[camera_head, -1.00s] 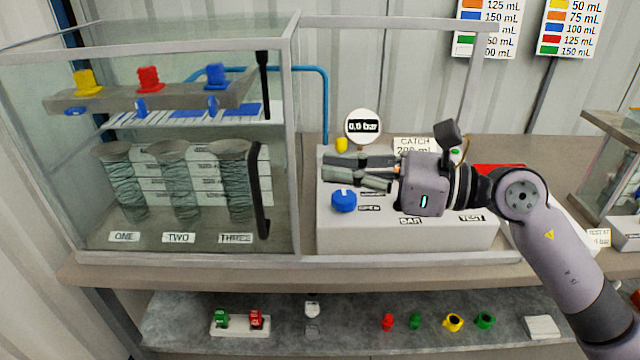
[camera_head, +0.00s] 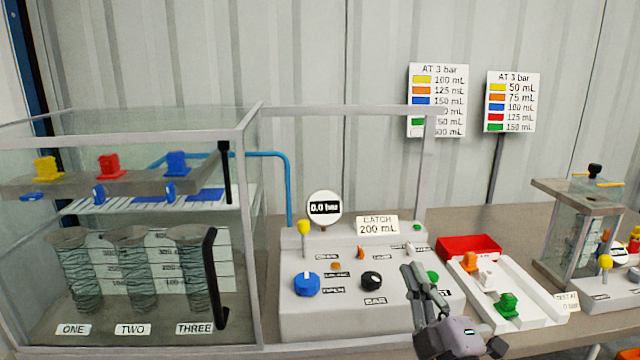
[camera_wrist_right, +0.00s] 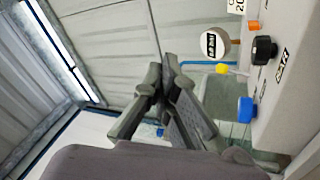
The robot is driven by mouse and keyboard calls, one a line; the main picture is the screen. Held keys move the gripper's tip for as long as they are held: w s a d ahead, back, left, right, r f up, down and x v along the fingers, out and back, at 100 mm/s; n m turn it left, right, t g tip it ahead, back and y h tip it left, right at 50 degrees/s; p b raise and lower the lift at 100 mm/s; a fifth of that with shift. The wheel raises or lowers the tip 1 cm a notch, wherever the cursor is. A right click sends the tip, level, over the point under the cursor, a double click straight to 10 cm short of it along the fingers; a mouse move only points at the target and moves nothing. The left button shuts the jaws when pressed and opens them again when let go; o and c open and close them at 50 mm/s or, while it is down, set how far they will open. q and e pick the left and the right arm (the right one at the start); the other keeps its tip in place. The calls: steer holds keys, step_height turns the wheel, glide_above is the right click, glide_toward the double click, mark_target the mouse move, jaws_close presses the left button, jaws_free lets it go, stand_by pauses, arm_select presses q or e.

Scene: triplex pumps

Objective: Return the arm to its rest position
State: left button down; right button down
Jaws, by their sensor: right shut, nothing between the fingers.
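My right gripper (camera_head: 418,285) is low in the head view, in front of the right part of the control box (camera_head: 345,322). Its fingers point up and are shut with nothing between them. In the right wrist view the gripper (camera_wrist_right: 168,72) shows with its fingertips close together, apart from the box. The box carries a blue knob (camera_head: 307,283), a black knob (camera_head: 372,281), a yellow-topped lever (camera_head: 304,228) and a round gauge (camera_head: 324,208) reading about 0.0 bar. The gripper hides part of the box's right front. My left gripper is not in view.
A glass cabinet (camera_head: 262,190) with several cylinders stands at the left. A white tray (camera_head: 540,302) with coloured nozzles and a red tray (camera_head: 468,243) lie right of the box. A second glass case (camera_head: 575,235) stands at the right. Two charts (camera_head: 437,135) hang behind.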

steer(key=s+d+f+m+g+h, duration=0.2)
steer(key=s+f+m+g, duration=0.1)
steer(key=f, duration=0.5)
steer(key=s+d+f+m+g+h, duration=0.2)
steer(key=s+f+m+g, duration=0.15)
steer(key=f, duration=0.45)
steer(key=s+d+f+m+g+h, duration=0.1)
steer(key=s+d+f+m+g, duration=0.2)
steer(key=f, duration=0.5)
steer(key=s+a+f+m+g+y, duration=0.15)
steer(key=s+f+g, duration=0.35)
steer(key=s, duration=0.5)
steer(key=s+a+f+m+g+h, duration=0.1)
steer(key=s+f+m+g, duration=0.25)
steer(key=s+f, duration=0.45)
step_height(320, 180, down, 22)
steer(key=s+n+g+p, duration=0.1)
steer(key=s+g+p, duration=0.1)
steer(key=s+p, duration=0.1)
steer(key=s+d+f+p, duration=0.1)
steer(key=s+d+f, duration=0.2)
steer(key=s+f, duration=1)
steer(key=s, duration=0.3)
steer(key=shift+f+g+p, duration=0.3)
steer(key=shift+g+p, duration=0.05)
steer(key=shift+g, duration=0.05)
steer(key=shift+s+d+n, duration=0.1)
steer(key=shift+n, duration=0.15)
